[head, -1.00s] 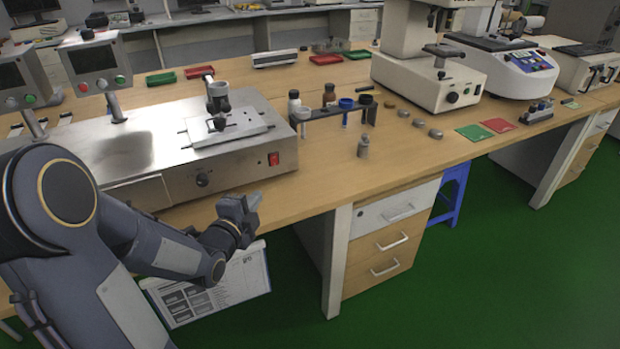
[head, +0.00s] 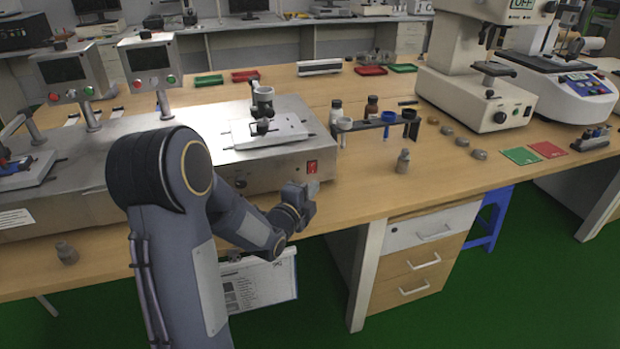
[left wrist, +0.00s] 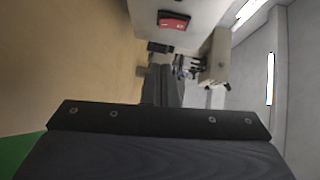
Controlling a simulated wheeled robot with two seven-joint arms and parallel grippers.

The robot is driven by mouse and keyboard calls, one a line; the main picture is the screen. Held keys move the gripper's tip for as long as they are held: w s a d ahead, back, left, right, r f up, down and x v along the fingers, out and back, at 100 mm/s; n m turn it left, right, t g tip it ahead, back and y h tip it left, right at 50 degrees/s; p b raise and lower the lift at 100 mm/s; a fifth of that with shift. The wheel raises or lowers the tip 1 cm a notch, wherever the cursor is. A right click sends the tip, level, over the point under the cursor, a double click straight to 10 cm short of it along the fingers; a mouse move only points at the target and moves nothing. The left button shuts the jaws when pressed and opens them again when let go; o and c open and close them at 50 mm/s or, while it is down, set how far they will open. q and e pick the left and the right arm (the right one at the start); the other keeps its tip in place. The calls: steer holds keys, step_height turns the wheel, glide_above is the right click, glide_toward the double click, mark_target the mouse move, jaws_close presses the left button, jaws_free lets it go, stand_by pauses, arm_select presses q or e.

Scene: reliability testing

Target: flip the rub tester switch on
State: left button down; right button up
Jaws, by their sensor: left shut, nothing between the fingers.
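The rub tester (head: 225,150) is a low metal box on the wooden bench, with a clamp and white plate on top. Its red rocker switch (head: 312,167) is on the front face near the right end. The switch also shows in the left wrist view (left wrist: 173,20), near the top. My left gripper (head: 313,188) is shut and empty, just in front of and slightly below the switch in the head view. A small gap seems to separate them. The switch's position, on or off, is too small to tell. My right gripper is not in view.
A rack with cups (head: 378,125) and a small metal weight (head: 403,161) stand right of the tester. Two control screens (head: 150,62) stand behind it at the left. A white microscope-like machine (head: 475,85) stands farther right. The bench front right of my gripper is clear.

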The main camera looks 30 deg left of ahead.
mark_target(312, 168)
arm_select(q)
steer(key=w, duration=0.1)
steer(key=w+a, duration=0.2)
steer(key=shift+w+a+f, duration=0.1)
steer(key=shift+w+f, duration=0.15)
steer(key=shift+w, duration=0.1)
steer(key=shift+w+a+f, duration=0.1)
steer(key=shift+w+a, duration=0.35)
steer(key=shift+a, duration=0.05)
